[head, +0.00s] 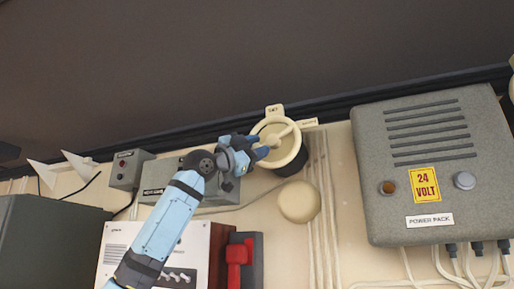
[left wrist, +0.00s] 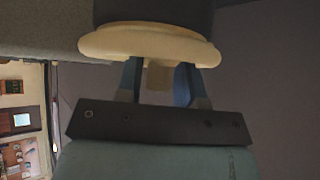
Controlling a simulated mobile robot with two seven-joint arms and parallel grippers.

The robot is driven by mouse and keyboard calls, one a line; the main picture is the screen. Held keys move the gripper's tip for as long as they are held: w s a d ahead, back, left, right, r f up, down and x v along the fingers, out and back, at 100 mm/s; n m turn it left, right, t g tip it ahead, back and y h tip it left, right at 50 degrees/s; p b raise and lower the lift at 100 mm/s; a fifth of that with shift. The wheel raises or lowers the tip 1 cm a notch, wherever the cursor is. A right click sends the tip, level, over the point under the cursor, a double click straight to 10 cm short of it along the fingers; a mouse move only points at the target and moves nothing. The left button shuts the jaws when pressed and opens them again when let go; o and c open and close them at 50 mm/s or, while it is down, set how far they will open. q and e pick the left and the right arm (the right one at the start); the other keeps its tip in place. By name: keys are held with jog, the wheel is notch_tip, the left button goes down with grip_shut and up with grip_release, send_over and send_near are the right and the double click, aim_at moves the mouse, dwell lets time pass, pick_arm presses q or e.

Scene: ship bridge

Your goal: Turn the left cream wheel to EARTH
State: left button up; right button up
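The left cream wheel (head: 283,144) is round, with a raised bar across its face, and is mounted on the wall in the head view. Cream label tabs stand at its top (head: 274,110) and upper right (head: 308,123); their lettering is too small to read surely. The bar slants from lower left to upper right. My left gripper (head: 261,149) is at the bar's lower left end. In the left wrist view its fingers (left wrist: 160,80) stand apart at the cream rim (left wrist: 110,44), with a cream piece between them; firm contact cannot be told. My right gripper is not in view.
A grey power pack box (head: 436,170) with cables below is at the right. A round cream cover (head: 299,201) sits just below the wheel. A red-handled switch (head: 238,262), a white panel (head: 195,240) and grey boxes (head: 127,169) are near my left arm.

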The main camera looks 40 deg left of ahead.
pick_arm(q)
jog(key=shift+s+a+f, duration=0.2)
jog(key=shift+s+f, duration=0.1)
jog(key=b+v, duration=0.5)
jog(key=v, duration=0.7)
jog(key=shift+s, duration=0.4)
jog(key=shift+a+f, duration=0.1)
